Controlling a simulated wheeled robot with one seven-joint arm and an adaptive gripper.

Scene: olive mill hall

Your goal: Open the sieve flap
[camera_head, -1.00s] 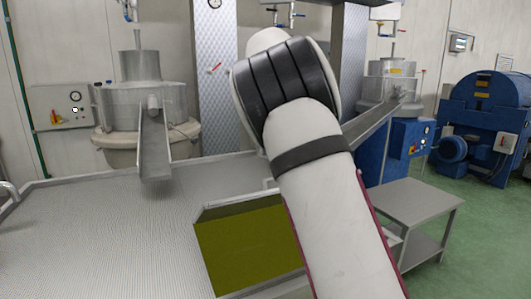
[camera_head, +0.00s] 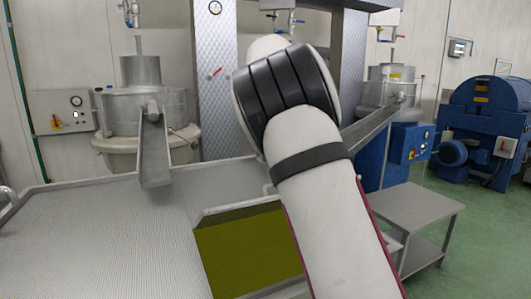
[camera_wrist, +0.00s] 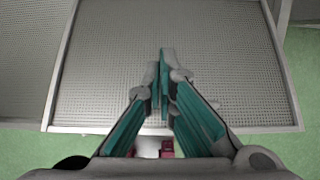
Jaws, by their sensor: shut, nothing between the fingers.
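A framed mesh panel, which looks like the sieve flap (camera_wrist: 235,65), fills most of the wrist view, with a pale rim at its left, right and near sides. It lies flat within its frame as far as I can tell. My gripper (camera_wrist: 160,80) is shut and empty, its fingers pointing over the panel. I cannot tell whether the fingertips touch it. A small grey piece beside the right finger is unclear. In the head view, the wide mesh sieve (camera_head: 90,240) lies at left. My arm hides my gripper and the area behind it there.
An opening with olive-green liquid (camera_head: 245,250) lies beside the sieve. A metal chute (camera_head: 154,150) from the left mill (camera_head: 142,105) ends over the sieve's back edge. A steel side table (camera_head: 410,205) and blue machine (camera_head: 490,120) stand right. Green floor there is clear.

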